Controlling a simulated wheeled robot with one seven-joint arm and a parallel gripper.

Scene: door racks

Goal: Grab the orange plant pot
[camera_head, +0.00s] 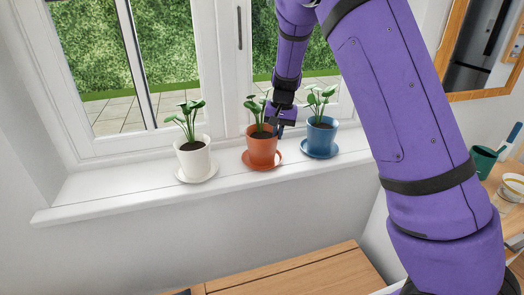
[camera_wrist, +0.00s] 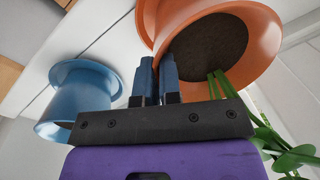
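The orange plant pot (camera_head: 262,150) stands upright on its orange saucer (camera_head: 246,162) on the white windowsill, between a white pot and a blue pot, with a leafy plant in dark soil. My gripper (camera_head: 272,119) reaches down from above at the right side of its rim. In the wrist view the orange pot (camera_wrist: 262,82) fills the upper right, and the two blue fingers of my gripper (camera_wrist: 158,72) are close together at its rim. One finger is outside the wall and the other on the soil side, with the rim between them. The exact contact is partly hidden.
The white pot (camera_head: 194,160) stands to the left and the blue pot (camera_head: 320,138) close to the right of my gripper. The window (camera_head: 141,75) is just behind. A wooden table (camera_head: 290,275) stands below the sill. A dark green cup (camera_head: 482,160) is at the far right.

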